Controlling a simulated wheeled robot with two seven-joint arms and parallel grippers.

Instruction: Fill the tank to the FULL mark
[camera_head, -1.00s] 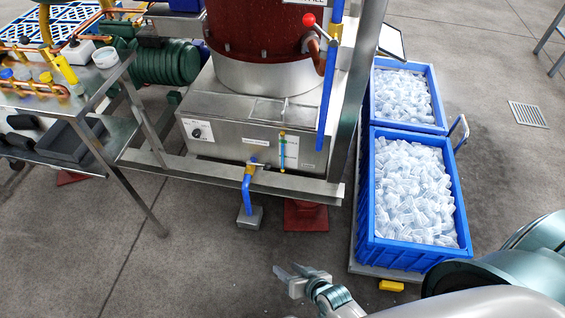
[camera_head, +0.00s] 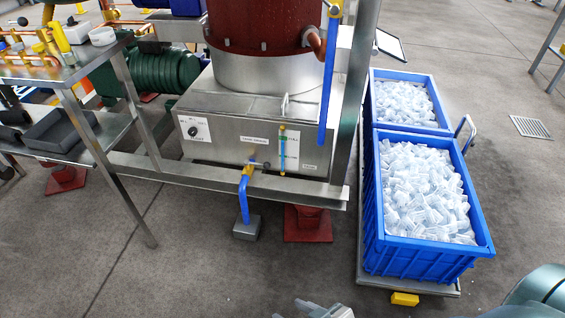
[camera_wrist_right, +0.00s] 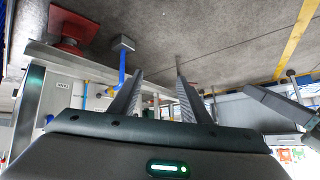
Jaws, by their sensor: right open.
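The tank is a stainless steel box (camera_head: 225,140) under the red-brown drum (camera_head: 265,25). A slim vertical level gauge (camera_head: 282,150) with a yellow top stands on its front, beside a green-and-white label (camera_head: 292,138); the level is too small to read. A valve (camera_head: 249,168) with a blue hose (camera_head: 245,200) sits low on the front. A black knob (camera_head: 193,131) is at the left of that face. My right gripper (camera_head: 312,308) is at the bottom edge, apart from the tank. The right wrist view shows its fingers (camera_wrist_right: 157,85) spread and empty. My left gripper is not seen.
Two blue crates (camera_head: 375,220) of clear tube ice stand on a cart (camera_head: 430,288) at the right. A steel bench (camera_head: 85,70) stands at the left. A red foot (camera_head: 307,225) and a grey block (camera_head: 246,228) sit below the tank.

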